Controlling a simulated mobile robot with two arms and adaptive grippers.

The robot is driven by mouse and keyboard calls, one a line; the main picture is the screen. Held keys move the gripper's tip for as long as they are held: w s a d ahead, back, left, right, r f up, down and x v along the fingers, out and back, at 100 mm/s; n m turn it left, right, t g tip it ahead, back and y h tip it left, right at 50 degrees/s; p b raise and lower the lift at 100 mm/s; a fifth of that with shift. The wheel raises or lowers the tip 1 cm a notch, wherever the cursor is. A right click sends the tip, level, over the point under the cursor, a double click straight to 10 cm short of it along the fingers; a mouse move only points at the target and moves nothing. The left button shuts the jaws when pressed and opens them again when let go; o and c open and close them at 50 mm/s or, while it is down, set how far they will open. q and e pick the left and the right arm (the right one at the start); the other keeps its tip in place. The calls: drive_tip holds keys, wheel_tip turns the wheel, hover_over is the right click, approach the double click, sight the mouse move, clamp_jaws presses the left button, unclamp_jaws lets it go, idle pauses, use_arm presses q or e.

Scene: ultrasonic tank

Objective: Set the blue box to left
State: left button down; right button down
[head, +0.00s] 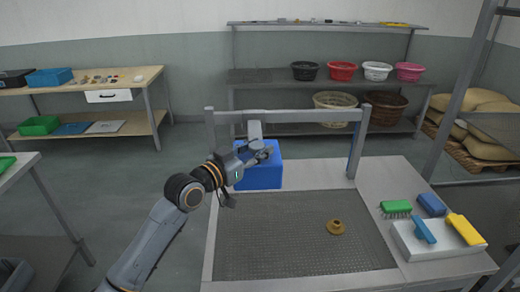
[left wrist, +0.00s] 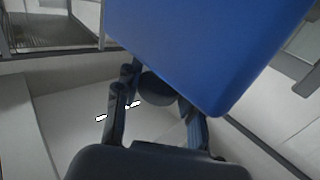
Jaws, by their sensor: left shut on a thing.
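The blue box (head: 260,178) is at the back left of the workbench, by the metal frame (head: 290,115). My left gripper (head: 250,168) is at its upper left side and is shut on it, partly covering its top. In the left wrist view the blue box (left wrist: 215,45) fills the upper middle and right, tilted in the picture, above my left gripper's dark fingers (left wrist: 158,100). The exact finger contact and the box's underside are hidden. My right gripper is not in view.
The dark perforated mat (head: 290,250) holds a brown round part (head: 335,227). On the right are a green brush (head: 396,207), a blue block (head: 432,204) and a white tray (head: 440,248) with blue and yellow tools. Shelves with baskets stand behind.

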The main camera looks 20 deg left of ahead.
use_arm(q)
drive_tip(key=shift+a, duration=0.1)
drive_tip(key=c, duration=1)
unclamp_jaws()
drive_tip(key=shift+a, duration=0.1)
drive_tip(key=shift+o, duration=1.1)
drive_tip(key=shift+s+a, duration=0.1)
drive_tip(key=shift+a, duration=0.1)
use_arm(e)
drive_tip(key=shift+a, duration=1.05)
use_arm(q)
drive_tip(key=shift+s, duration=0.15)
drive_tip(key=v, duration=1.1)
drive_tip(key=shift+s+a, duration=0.2)
drive_tip(key=shift+s, duration=0.15)
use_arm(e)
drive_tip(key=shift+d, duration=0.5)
use_arm(q)
drive_tip(key=shift+f, duration=0.1)
